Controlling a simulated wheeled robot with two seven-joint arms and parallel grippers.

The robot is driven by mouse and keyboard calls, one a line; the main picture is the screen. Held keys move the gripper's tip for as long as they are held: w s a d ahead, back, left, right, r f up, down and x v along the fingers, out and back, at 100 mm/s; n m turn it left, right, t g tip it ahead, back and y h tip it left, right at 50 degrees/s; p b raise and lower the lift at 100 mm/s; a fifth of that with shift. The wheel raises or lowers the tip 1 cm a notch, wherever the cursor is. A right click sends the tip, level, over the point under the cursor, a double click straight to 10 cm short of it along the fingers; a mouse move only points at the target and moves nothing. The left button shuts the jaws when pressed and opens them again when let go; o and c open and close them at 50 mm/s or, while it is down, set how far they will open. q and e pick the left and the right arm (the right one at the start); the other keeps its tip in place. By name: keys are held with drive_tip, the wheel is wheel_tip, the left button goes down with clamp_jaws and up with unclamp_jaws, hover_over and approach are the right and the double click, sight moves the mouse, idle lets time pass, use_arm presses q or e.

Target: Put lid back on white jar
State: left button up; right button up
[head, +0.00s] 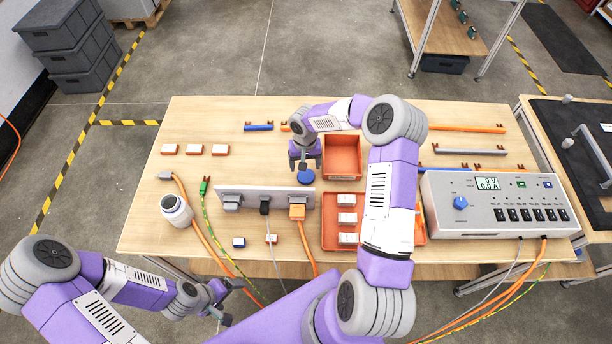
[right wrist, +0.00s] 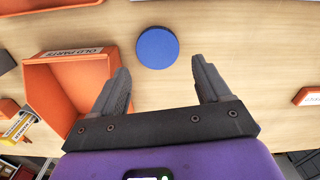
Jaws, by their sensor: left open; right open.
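The white jar (head: 176,211) stands upright on the left of the table, with no blue lid on it. A round blue lid (head: 305,177) lies flat on the table near the middle, behind the grey socket strip. My right gripper (head: 304,165) is open and empty, pointing down close to the lid. In the right wrist view the lid (right wrist: 157,47) lies just beyond the gap between the open fingertips (right wrist: 160,68), nearer the left finger. My left gripper (head: 228,301) is open and empty at the front edge of the table, in front of the jar.
An orange bin (head: 341,157) stands close to the right of my right gripper and also shows in the right wrist view (right wrist: 70,95). Cables (head: 207,232) run beside the jar. A power supply (head: 495,204) stands right.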

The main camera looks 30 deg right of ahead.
sight(306, 175)
wheel_tip(306, 175, down, 5)
drive_tip(key=shift+s+f, duration=0.1)
idle(0.4)
drive_tip(key=c, duration=0.8)
wheel_tip(306, 175, up, 10)
drive_tip(key=shift+d+r, duration=0.1)
idle(0.4)
